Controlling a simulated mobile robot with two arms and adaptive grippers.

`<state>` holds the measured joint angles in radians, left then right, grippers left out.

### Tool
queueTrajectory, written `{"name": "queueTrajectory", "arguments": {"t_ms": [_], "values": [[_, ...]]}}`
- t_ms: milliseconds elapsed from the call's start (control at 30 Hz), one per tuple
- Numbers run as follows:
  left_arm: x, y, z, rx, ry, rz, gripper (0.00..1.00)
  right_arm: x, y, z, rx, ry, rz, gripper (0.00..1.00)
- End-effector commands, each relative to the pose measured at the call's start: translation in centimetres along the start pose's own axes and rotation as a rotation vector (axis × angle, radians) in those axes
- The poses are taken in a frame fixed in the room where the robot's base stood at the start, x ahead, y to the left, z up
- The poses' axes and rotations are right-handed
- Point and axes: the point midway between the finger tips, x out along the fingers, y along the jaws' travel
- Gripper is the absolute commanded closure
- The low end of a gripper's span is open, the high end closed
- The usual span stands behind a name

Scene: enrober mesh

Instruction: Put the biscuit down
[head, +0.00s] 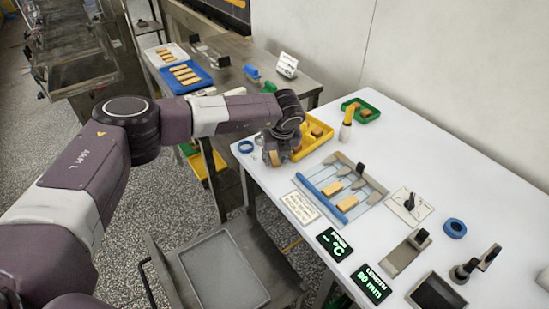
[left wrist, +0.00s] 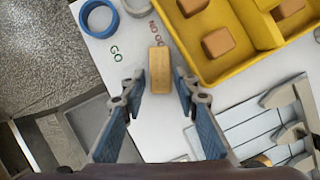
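A tan, oblong biscuit (left wrist: 160,70) is on the white table beside the red "NO GO" print, just outside the yellow tray (left wrist: 182,62). My left gripper (left wrist: 160,82) is above it with its blue-padded fingers spread wide. The biscuit shows between the fingertips, with a gap on each side. In the head view the left gripper (head: 277,152) is low over the table's left edge, beside the yellow tray (head: 322,146), and partly hides that area. My right gripper is not in view.
The yellow tray's compartments hold brown pieces. A blue ring (head: 245,147) lies left of the gripper. A slotted fixture with a blue bar (head: 322,193) and biscuits is in front. A green tray (head: 372,115) stands behind. Displays (head: 334,243) line the front edge.

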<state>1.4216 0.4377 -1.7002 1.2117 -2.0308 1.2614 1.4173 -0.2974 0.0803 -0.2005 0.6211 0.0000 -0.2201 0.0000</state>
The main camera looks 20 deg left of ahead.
Motion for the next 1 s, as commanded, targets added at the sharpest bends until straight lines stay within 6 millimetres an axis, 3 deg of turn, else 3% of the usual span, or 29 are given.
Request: {"name": "queueTrajectory", "arguments": {"t_ms": [200,667,867,1000], "values": [[0.0,0.0,0.0,0.000,0.000,0.000,0.94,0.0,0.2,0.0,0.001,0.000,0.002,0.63],[-1.1,0.0,0.5,-0.001,-0.001,-0.001,0.94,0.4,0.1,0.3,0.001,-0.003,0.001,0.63],[-4.4,-0.1,1.9,-0.003,-0.003,-0.003,0.94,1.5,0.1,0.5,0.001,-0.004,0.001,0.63],[-8.1,-0.1,3.4,-0.002,-0.004,-0.005,0.94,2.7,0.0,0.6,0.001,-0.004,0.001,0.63]]}}
